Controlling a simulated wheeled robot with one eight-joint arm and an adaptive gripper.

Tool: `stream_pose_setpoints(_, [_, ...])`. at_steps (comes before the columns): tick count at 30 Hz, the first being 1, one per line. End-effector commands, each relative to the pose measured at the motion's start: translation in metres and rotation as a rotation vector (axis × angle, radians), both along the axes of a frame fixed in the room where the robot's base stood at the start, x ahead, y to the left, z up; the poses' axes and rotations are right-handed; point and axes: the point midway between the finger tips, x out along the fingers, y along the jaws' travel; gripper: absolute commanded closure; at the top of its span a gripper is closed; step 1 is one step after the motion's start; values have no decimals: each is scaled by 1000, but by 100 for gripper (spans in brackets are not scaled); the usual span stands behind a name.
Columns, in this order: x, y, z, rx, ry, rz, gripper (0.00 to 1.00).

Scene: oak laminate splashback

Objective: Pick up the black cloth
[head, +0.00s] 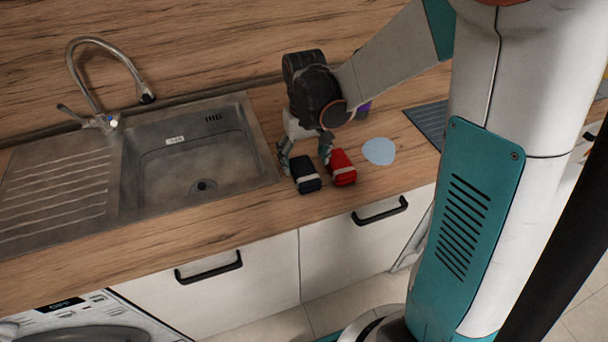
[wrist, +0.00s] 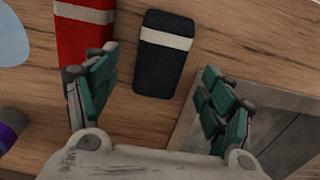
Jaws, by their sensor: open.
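The black cloth (head: 306,174) is a dark rolled or folded bundle with a pale band around it. It lies on the wooden counter right of the sink. In the wrist view the black cloth (wrist: 163,55) lies ahead of and between my open fingers. My gripper (head: 305,150) is open and empty, pointing down over the counter; it also shows in the wrist view (wrist: 160,95). A similar red cloth (head: 342,167) with a pale band lies close on the right of the black one. In the wrist view my left finger overlaps the lower end of the red cloth (wrist: 82,32).
The sink (head: 195,160) with its tap (head: 100,90) is left of my gripper. A pale blue disc (head: 379,151) lies right of the red cloth. A purple-and-dark object (wrist: 12,135) shows at the wrist view's left edge. A grey ridged panel (head: 430,121) lies farther right.

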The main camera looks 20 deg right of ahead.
Motion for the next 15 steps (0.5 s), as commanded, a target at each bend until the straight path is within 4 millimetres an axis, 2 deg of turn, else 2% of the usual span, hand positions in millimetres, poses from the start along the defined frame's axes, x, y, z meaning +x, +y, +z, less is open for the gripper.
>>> stream_pose_setpoints(6, [-2, 1, -34, 0, 0, 0, 25])
stream_pose_setpoints(9, [-2, 1, -44, 0, 0, 0, 25])
stream_pose_setpoints(15, [-3, 1, -45, 0, 0, 0, 25])
